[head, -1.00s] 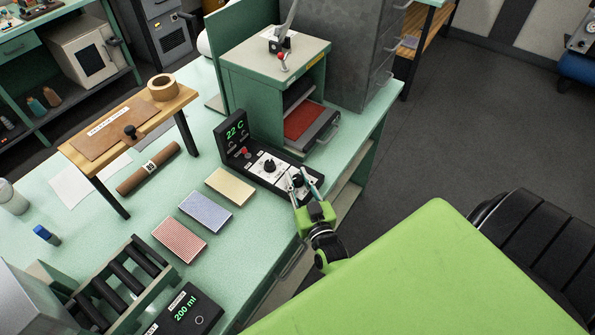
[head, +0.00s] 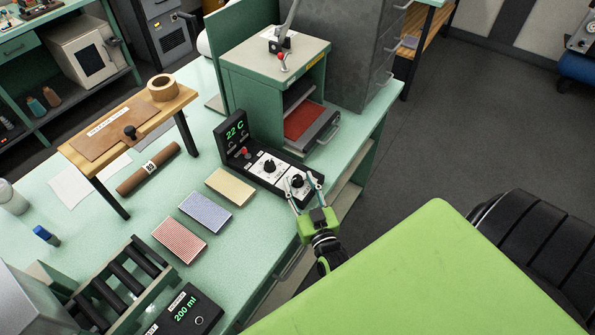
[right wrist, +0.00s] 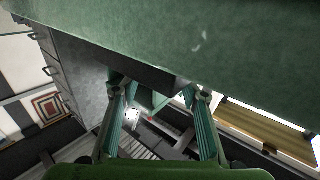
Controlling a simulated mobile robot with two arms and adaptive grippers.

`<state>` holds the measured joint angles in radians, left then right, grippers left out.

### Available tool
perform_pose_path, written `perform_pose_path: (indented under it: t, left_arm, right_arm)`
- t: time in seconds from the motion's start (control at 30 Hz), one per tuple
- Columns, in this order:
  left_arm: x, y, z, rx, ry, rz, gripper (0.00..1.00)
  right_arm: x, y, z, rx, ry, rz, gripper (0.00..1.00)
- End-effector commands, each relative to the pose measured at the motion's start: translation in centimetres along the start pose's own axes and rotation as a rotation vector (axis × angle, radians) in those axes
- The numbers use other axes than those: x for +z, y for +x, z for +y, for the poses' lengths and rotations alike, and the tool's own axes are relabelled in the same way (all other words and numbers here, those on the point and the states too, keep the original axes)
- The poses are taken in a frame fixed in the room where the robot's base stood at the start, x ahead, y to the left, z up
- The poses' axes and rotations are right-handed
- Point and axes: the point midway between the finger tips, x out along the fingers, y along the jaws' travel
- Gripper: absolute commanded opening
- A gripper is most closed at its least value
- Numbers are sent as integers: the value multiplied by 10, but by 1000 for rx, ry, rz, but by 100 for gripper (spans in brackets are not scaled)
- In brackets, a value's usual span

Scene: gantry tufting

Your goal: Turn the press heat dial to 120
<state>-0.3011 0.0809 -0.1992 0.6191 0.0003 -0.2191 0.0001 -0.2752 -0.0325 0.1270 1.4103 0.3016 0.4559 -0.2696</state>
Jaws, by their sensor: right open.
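The press (head: 270,72) is a green box with a red-knobbed lever and a red bed in its open front. Its dark control box (head: 250,176) has a lit display (head: 235,131) reading 22 C, a red switch (head: 246,152) and two black dials on white plates. One is the left dial (head: 269,165); the other is the right dial (head: 297,181). Labels are too small to read. My right gripper (head: 303,186) is open, its fingers spread on either side of the right dial; contact is unclear. Its fingers (right wrist: 160,100) also show apart in the right wrist view. My left gripper is out of view.
Yellow (head: 231,186), blue (head: 206,212) and red (head: 179,238) cards lie left of the control box. A wooden stand (head: 128,122) holds a tape roll (head: 162,87). A 200 ml unit (head: 187,312) stands at the front. The bench edge is near my right gripper.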

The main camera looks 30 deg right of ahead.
Motion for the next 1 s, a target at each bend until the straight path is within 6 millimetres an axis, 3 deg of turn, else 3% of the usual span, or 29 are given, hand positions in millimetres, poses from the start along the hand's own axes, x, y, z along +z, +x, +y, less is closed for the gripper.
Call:
perform_pose_path:
  t: [0.2, 0.43, 0.6, 1.0]
  left_arm:
    - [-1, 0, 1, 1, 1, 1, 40]
    - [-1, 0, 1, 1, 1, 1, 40]
    - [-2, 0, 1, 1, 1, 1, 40]
    - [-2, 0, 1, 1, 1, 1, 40]
  right_arm:
    - [2, -50, 0, 0, -1, -5, 40]
    - [0, -88, 0, 0, 2, -2, 40]
    - [0, -98, 0, 0, 1, 1, 40]
    - [0, -100, 0, 0, 1, 1, 40]
